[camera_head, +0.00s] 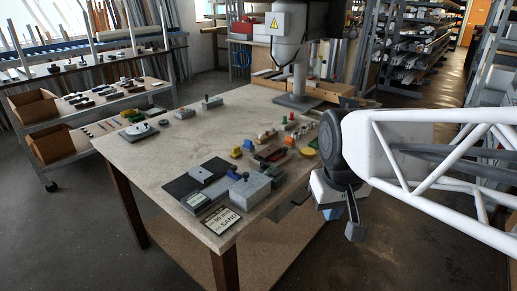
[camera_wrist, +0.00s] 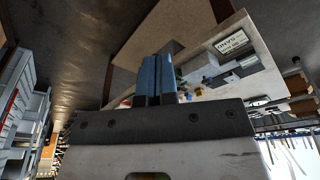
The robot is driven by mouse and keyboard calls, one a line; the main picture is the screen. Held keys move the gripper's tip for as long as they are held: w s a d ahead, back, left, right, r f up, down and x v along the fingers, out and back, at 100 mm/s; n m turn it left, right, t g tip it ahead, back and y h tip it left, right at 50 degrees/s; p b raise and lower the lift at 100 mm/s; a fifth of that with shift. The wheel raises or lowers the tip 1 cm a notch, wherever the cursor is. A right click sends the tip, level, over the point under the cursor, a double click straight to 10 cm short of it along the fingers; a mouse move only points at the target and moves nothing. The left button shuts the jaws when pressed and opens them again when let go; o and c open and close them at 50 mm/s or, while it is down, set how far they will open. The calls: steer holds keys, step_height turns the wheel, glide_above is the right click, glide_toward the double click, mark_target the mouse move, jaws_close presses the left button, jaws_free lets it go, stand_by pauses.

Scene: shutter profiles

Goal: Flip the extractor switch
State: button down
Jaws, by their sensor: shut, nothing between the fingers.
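My gripper (camera_head: 355,231) hangs past the right edge of the workbench (camera_head: 150,172), pointing down, apart from everything on it. In the wrist view its two blue fingers (camera_wrist: 157,78) are together with nothing between them. I cannot tell for sure which thing is the extractor switch. Any markings on these are too small to read.
A printed sign (camera_head: 221,220) lies at the bench's front corner; it also shows in the wrist view (camera_wrist: 232,43). Several small coloured parts and a yellow disc (camera_head: 308,152) lie along the right side. A shelf trolley (camera_head: 75,140) stands at left. The bench's left middle is clear.

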steer(key=w+r+n, duration=0.2)
steer(key=w, duration=0.8)
steer(key=n+g, duration=0.2)
steer(key=n, duration=0.4)
glide_above(273, 174)
step_height(273, 174, down, 9)
steer(key=shift+f, duration=0.15)
steer(key=shift+f, duration=0.15)
step_height(273, 174, down, 14)
steer(key=shift+r, duration=0.1)
steer(key=shift+s, duration=0.1)
